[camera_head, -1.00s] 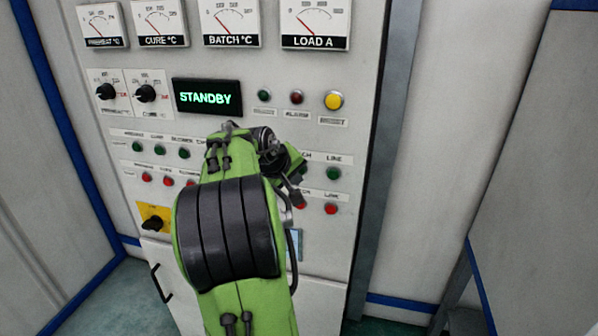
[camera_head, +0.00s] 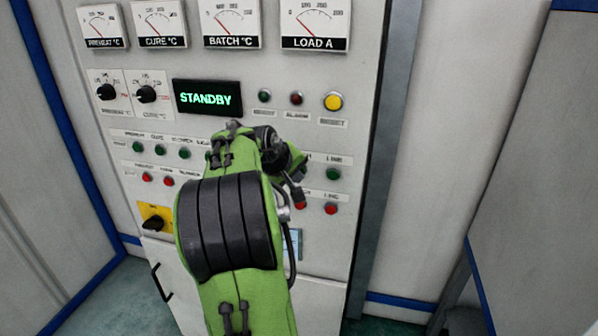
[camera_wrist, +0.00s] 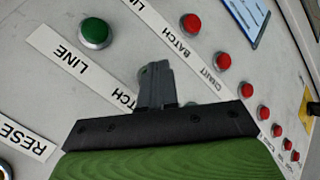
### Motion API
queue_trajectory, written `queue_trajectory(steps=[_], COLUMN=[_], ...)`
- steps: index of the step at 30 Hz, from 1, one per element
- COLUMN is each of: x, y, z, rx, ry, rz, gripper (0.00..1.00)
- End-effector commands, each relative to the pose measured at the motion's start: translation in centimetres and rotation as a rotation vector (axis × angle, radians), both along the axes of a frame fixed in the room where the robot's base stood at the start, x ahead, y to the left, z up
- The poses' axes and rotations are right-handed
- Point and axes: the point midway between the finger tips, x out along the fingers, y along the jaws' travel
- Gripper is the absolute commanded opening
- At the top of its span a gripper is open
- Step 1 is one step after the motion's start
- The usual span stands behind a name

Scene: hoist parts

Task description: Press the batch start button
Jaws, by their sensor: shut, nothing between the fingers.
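The batch start button is not visible. In the wrist view a label ending in "TCH" (camera_wrist: 124,97) is partly covered by my gripper (camera_wrist: 156,72), and the spot beside it is behind the fingers. My gripper is shut and empty, its fingertips close to the panel; I cannot tell whether they touch. The green LINE button (camera_wrist: 96,33) is to their left, and also shows in the head view (camera_head: 333,174). A red button (camera_wrist: 192,23) by a BATCH label is up and right of the fingers. The display (camera_head: 208,98) reads STANDBY.
The control panel (camera_head: 365,100) has a yellow button (camera_head: 333,101), dial gauges and two black knobs above. More red buttons (camera_wrist: 222,61) run to the right in the wrist view. A yellow-plated switch (camera_head: 154,219) is at lower left. Walls stand on both sides.

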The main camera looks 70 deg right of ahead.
Motion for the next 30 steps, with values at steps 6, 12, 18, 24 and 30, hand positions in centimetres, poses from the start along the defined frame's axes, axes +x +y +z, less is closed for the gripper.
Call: queue_trajectory(steps=[6, 12, 18, 24, 30], x=[0.02, 0.06, 0.09, 0.09, 0.0], y=[-0.29, -0.54, -0.68, -0.64, 0.23], z=[0.06, 0.08, 0.05, 0.03, -0.04], rx=[-0.001, -0.002, -0.001, -0.001, -0.002], ry=[0.0, 0.0, -0.001, -0.001, -0.001], rz=[-0.001, -0.001, 0.0, 0.0, 0.001], gripper=[0.0, 0.0, 0.0, 0.0, 0.0])
